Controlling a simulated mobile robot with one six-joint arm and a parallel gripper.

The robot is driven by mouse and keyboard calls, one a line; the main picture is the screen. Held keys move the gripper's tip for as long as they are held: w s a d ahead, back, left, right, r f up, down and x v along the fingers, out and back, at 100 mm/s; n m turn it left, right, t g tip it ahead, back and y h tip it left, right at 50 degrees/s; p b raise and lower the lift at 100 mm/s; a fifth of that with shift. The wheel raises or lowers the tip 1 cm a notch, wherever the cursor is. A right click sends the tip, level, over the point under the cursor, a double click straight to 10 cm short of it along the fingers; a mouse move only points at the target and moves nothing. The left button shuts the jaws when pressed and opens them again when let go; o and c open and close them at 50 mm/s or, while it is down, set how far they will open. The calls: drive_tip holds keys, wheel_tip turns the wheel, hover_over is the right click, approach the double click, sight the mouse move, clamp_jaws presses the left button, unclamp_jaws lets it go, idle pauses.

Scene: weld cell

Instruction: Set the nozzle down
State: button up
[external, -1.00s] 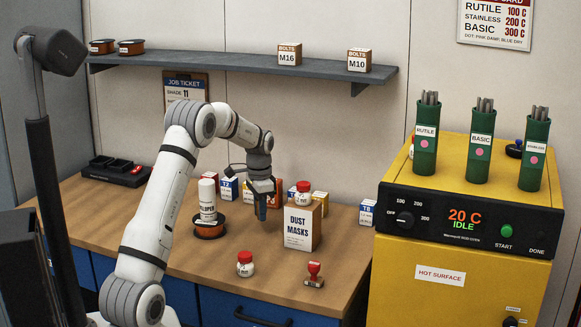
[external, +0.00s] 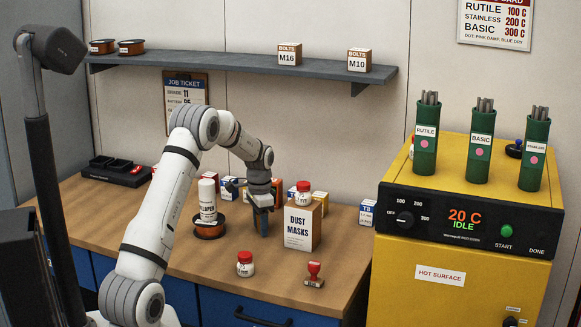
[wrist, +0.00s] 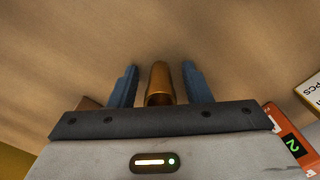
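The nozzle (wrist: 160,84) is a copper-coloured hollow cylinder in the wrist view. It lies between the two blue fingers of my gripper (wrist: 160,67), with a narrow gap on each side, so the fingers look open around it and not touching. In the external view my gripper (external: 264,235) points down with its fingertips at or just above the wooden bench (external: 205,262), left of the dust masks box. The nozzle cannot be made out in the external view. Whether it touches the bench is not clear.
The dust masks box (external: 299,228) stands close to the right of my gripper, with a red-capped jar on top. A red-capped jar (external: 245,264) and red stamp (external: 314,274) stand in front. Small boxes stand behind.

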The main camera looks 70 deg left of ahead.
wheel_tip(320, 180, up, 12)
drive_tip(key=shift+r+b, duration=0.15)
drive_tip(key=shift+b, duration=0.25)
idle(0.3)
drive_tip(key=s+d+r+t, duration=0.1)
drive_tip(key=d+r, duration=0.3)
drive_tip(key=d, duration=0.8)
drive_tip(key=s+d+r, duration=0.1)
drive_tip(key=d+r, duration=0.3)
drive_tip(key=d, duration=0.8)
drive_tip(key=s+d+f+t, duration=0.1)
drive_tip(key=s+d+f, duration=0.1)
drive_tip(key=s+d, duration=0.6)
drive_tip(key=s+d+f+t, duration=0.1)
drive_tip(key=s+d+f, duration=0.1)
drive_tip(key=s+d, duration=0.7)
drive_tip(key=d, duration=0.2)
drive_tip(key=shift+d, duration=0.4)
drive_tip(key=shift+s+f, duration=0.1)
